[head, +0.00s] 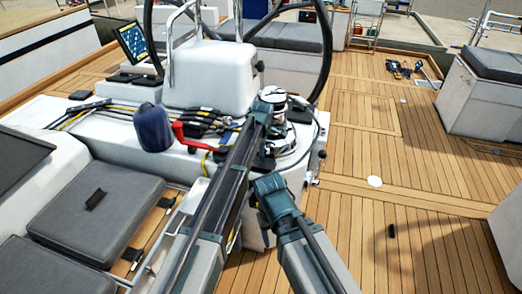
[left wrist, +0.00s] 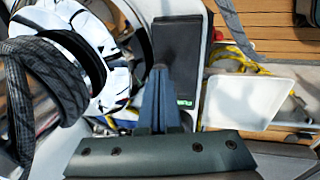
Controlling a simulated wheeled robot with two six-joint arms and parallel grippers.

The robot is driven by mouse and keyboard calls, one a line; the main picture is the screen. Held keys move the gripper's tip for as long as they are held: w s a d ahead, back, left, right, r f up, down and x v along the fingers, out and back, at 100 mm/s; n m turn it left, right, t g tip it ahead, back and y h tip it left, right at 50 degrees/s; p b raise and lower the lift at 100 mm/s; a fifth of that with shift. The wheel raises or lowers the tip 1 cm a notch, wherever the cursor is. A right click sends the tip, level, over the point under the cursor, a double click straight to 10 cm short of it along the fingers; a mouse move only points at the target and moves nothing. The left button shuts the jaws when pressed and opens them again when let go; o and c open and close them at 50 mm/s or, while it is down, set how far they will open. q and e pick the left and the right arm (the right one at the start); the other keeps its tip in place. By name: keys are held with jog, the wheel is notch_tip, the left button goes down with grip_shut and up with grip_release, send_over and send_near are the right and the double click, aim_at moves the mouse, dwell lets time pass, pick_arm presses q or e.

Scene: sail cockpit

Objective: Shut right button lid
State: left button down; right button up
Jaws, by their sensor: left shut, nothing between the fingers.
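My left gripper (left wrist: 160,72) is shut and empty in the left wrist view. Its fingertips overlap a dark rectangular panel (left wrist: 178,38) in the picture, and I cannot tell whether they touch it. A small green mark shows near the panel's lower right corner. I cannot make out the button lids, or whether the right one is open. In the head view, teal and grey arm links cross the console next to the winch (head: 273,96), and the left fingertips are hard to make out.
The winch also fills the left of the left wrist view (left wrist: 95,45), close to the fingers. A white tray-like square (left wrist: 248,101) is on the right, with yellow rope (left wrist: 235,52) above it. A red-handled lever (head: 190,140) and a dark blue pouch (head: 153,128) stand left of the arm.

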pick_arm(q)
jog(key=shift+w+d+f, duration=0.15)
jog(key=shift+w+f, duration=0.2)
jog(key=shift+w, duration=0.05)
pick_arm(e)
jog(key=shift+f, duration=0.35)
pick_arm(q)
jog(key=shift+b, duration=0.3)
jog(key=shift+w+r, duration=0.1)
